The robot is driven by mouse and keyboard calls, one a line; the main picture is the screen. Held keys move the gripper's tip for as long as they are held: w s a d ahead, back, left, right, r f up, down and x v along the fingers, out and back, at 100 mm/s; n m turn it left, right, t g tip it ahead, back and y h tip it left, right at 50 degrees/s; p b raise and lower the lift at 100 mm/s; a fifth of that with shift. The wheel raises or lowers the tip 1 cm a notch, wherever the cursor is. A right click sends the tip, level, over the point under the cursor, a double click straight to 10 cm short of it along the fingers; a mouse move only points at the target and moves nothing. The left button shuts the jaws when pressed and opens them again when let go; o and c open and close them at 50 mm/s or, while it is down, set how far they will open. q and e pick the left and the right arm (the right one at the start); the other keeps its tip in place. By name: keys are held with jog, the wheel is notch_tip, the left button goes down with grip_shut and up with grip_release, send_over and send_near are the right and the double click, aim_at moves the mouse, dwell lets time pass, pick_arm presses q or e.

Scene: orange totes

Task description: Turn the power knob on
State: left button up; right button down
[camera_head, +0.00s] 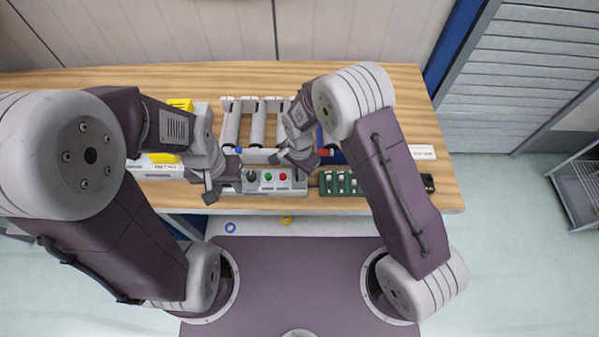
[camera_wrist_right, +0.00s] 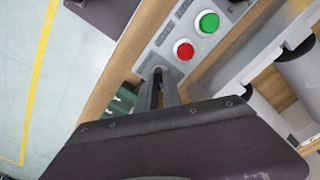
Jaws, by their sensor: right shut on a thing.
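A grey control panel (camera_head: 286,190) lies at the table's front edge, with a black knob (camera_head: 251,175), a green button (camera_head: 268,176) and a red button (camera_head: 282,176). In the right wrist view, the green button (camera_wrist_right: 208,21) and red button (camera_wrist_right: 183,49) show on the same panel (camera_wrist_right: 165,38). My right gripper (camera_wrist_right: 161,80) is shut on the power knob at the panel's right end; its fingers hide most of the knob. It also shows in the head view (camera_head: 299,174). My left gripper (camera_head: 234,184) hovers by the panel's left end; its finger gap is unclear.
A green block (camera_head: 341,183) with several light parts stands right of the panel. Rollers (camera_head: 257,125) stand behind it. Yellow items (camera_head: 180,104) are at the left. A white labelled strip (camera_head: 422,152) lies at the right, where the wooden table (camera_head: 420,110) has bare room.

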jog(key=shift+w+a+r+m, duration=0.1)
jog(key=shift+w+m, duration=0.05)
jog(key=shift+m, duration=0.45)
jog(key=c, duration=1.5)
grip_release()
notch_tip(320, 180, up, 9)
jog(key=b, duration=0.1)
jog(key=shift+b, duration=0.3)
